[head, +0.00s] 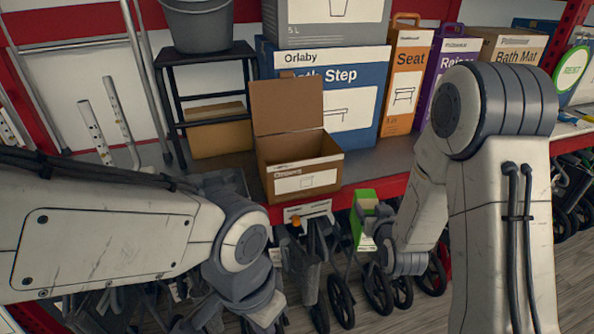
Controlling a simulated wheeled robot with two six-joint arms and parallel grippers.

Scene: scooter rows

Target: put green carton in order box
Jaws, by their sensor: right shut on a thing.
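The green carton (364,233) is a small upright box with a white lower panel. My right gripper (374,215) is shut on it and holds it in front of the red shelf edge, below shelf level. An open cardboard box (327,164) with a raised lid stands on the shelf, up and left of the carton. Its front label is too small to read surely, and its inside floor is hidden. My left arm reaches in from the left, but I cannot make out its jaws.
A blue Bath Step box (357,77) and an orange Seat box (402,84) stand behind. A black step stool (205,57) with a grey bucket (197,24) is at the left. Wheeled walkers (340,300) crowd the floor below the red shelf edge (385,188).

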